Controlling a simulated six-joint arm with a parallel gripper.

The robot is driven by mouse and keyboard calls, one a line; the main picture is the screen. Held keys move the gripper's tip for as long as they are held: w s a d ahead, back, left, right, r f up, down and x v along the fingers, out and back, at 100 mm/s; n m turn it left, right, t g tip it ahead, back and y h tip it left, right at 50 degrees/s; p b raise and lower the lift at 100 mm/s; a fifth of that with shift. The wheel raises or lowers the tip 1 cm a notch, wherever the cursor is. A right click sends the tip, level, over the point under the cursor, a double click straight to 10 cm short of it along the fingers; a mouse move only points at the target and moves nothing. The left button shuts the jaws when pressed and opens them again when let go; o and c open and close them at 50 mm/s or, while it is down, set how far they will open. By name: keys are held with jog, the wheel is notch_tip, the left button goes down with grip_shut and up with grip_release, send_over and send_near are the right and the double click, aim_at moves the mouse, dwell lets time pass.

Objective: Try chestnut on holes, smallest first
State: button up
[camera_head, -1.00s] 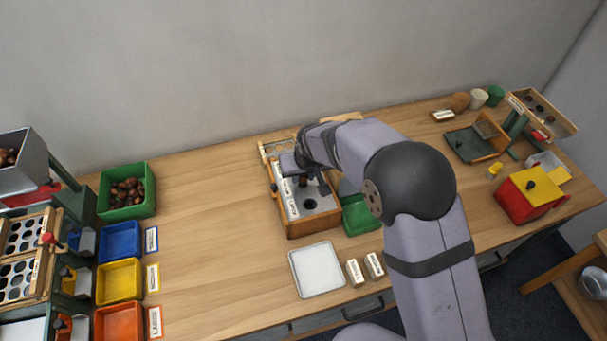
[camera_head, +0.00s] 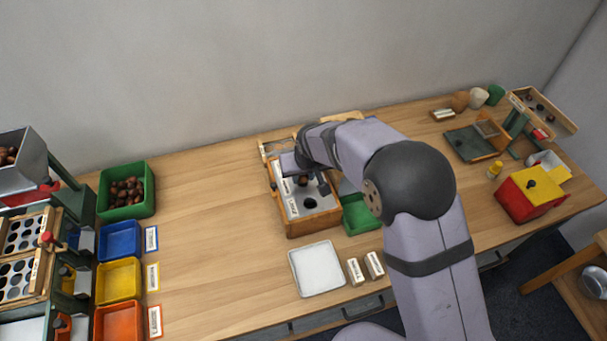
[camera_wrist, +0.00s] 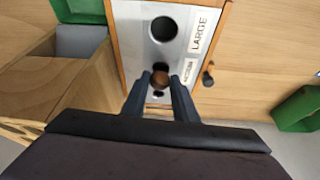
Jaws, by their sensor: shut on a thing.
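A wooden box with a pale metal hole plate (camera_head: 294,207) stands mid-table. In the wrist view the plate (camera_wrist: 139,40) shows a large hole (camera_wrist: 164,29) by a LARGE label (camera_wrist: 203,30) and a smaller hole by a second label (camera_wrist: 188,71). My gripper (camera_wrist: 160,80) is shut on a brown chestnut (camera_wrist: 160,79), held over the plate at the second hole. A dark smaller hole shows just below the chestnut. I cannot tell whether the chestnut touches the plate. In the head view the chestnut (camera_head: 304,181) is partly hidden by my gripper.
A green bin (camera_head: 126,192) of chestnuts stands at the left, above blue, yellow and orange trays. A white tray (camera_head: 317,268) and two labelled blocks lie in front of the box. A green tray (camera_head: 360,214) sits at its right. The table left of the box is clear.

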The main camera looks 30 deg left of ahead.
aim_at(303, 179)
jog(key=shift+f, duration=0.45)
dwell(0.3)
jog(key=o, duration=1.2)
jog(key=shift+r, duration=0.2)
jog(key=shift+r+p, duration=1.9)
jog(key=shift+r, duration=0.95)
